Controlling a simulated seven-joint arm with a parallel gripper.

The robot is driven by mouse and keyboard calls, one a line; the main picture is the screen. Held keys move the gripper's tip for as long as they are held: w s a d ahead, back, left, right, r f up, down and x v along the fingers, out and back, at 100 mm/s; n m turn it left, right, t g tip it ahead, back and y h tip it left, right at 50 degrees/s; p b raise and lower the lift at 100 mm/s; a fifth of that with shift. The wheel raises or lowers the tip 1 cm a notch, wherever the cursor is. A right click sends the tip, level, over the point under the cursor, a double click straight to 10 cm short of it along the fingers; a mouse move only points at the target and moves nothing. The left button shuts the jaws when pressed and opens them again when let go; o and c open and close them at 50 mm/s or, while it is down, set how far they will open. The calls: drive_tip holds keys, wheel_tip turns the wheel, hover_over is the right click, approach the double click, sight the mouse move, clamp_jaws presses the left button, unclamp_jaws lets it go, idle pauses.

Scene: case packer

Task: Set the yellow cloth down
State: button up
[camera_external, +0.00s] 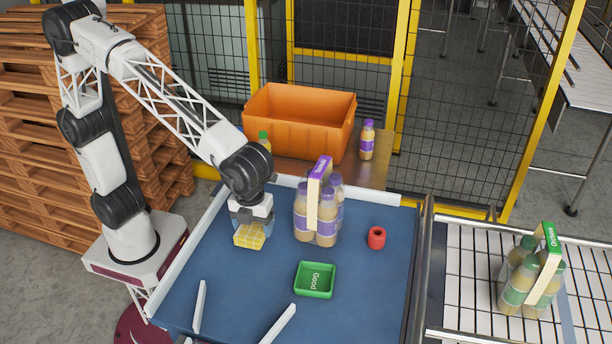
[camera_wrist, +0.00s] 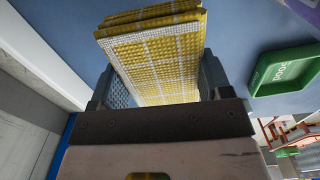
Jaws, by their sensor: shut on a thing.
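The yellow cloth (camera_external: 249,236) is a folded, checked block held in my gripper (camera_external: 250,222) over the left part of the blue table. In the wrist view the cloth (camera_wrist: 160,60) stands between the two fingers of my gripper (camera_wrist: 155,90), which are shut on its sides. The cloth looks at or just above the table surface; I cannot tell whether it touches.
A bottle pack with a purple handle (camera_external: 320,215) stands right of my gripper. A green tray (camera_external: 315,281) marked "Good" and a red ring-like object (camera_external: 376,238) lie on the blue table (camera_external: 245,290). An orange crate (camera_external: 300,120) stands behind. White rails (camera_external: 199,307) stand at the front.

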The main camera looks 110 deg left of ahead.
sight(254, 235)
drive_tip(key=shift+f, duration=1.85)
drive_tip(key=shift+f, duration=0.15)
drive_tip(key=o, duration=0.9)
wheel_tip(254, 235, up, 12)
drive_tip(key=shift+r, duration=0.15)
drive_tip(key=shift+s+a, duration=0.1)
